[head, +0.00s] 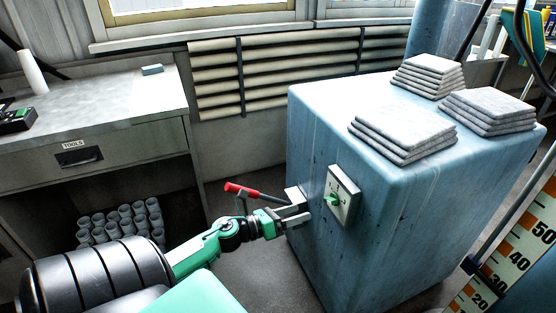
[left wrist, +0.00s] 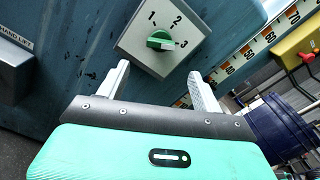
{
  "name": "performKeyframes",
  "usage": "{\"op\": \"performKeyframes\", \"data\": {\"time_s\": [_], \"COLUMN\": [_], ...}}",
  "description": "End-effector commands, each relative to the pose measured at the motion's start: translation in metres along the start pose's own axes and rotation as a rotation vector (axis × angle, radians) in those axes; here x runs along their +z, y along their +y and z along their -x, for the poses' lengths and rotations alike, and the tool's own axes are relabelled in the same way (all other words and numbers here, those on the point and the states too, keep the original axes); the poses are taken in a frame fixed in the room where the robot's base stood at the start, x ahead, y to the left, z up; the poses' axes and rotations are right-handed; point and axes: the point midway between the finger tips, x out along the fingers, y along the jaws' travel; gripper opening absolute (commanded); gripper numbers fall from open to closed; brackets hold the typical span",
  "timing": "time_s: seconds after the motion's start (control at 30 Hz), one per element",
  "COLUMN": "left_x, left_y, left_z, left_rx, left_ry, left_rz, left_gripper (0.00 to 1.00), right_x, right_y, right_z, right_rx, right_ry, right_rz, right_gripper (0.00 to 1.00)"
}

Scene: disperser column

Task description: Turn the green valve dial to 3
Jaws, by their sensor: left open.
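The green valve dial (head: 333,200) sits on a pale square plate (head: 347,187) on the side of the blue cabinet. In the left wrist view the green dial (left wrist: 160,40) shows with the numbers 1, 2 and 3 around it. A pale mark on the dial lies on its right side, toward the 3; I cannot tell the exact setting. My left gripper (head: 301,206) is open and empty, just short of the plate. In the left wrist view the open fingers (left wrist: 160,84) point at the dial, apart from it. My right gripper is out of view.
The blue cabinet (head: 400,235) carries stacks of grey slabs (head: 402,136). A red-handled lever (head: 241,189) is close behind my left gripper. A workbench (head: 90,108) with a drawer stands at the left. An orange-and-white scale (head: 520,245) is at the right.

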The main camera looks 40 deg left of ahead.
Motion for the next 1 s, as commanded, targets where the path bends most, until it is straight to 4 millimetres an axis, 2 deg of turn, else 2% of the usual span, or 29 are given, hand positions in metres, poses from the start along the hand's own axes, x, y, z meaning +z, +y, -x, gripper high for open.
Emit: {"op": "performKeyframes", "data": {"time_s": [0.03,0.2,0.4,1.0], "left_x": [-0.002,-0.002,-0.001,0.0], "left_y": [0.0,0.0,0.0,0.0], "left_z": [0.01,0.033,0.048,0.05], "left_rx": [0.002,0.001,0.0,0.0], "left_ry": [0.001,0.001,0.0,0.0], "left_rz": [0.003,0.003,0.001,0.001], "left_gripper": [0.67,0.67,0.67,0.67], "right_x": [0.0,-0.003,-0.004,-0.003], "right_y": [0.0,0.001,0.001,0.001], "right_z": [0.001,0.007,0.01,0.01], "right_rx": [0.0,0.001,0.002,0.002], "right_ry": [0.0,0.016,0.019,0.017], "right_rz": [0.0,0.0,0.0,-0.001], "right_gripper": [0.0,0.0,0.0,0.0]}}
